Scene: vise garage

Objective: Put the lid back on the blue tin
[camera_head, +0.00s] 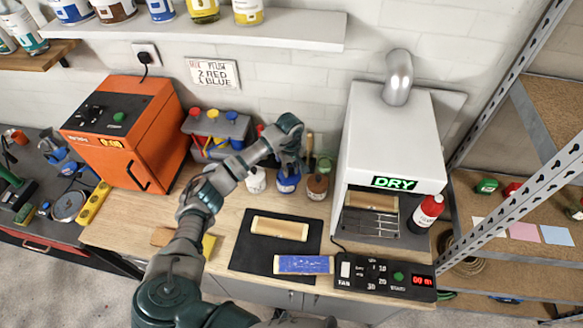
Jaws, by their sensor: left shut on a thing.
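The blue tin (288,184) stands on the wooden bench near the wall, between a white tin (256,180) and a brown tin (317,187). My left arm reaches up from the bottom left, and my left gripper (289,167) is right over the blue tin, pointing down. It is shut on what seems to be the lid, which the fingers mostly hide. I cannot tell whether the lid touches the tin's rim. My right gripper is not in view.
A grey caddy (216,133) and an orange machine (128,136) stand left of the tins. A white dryer (393,130) with a red bottle (426,211) beside it stands to the right. A black mat (247,255) with panels lies in front.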

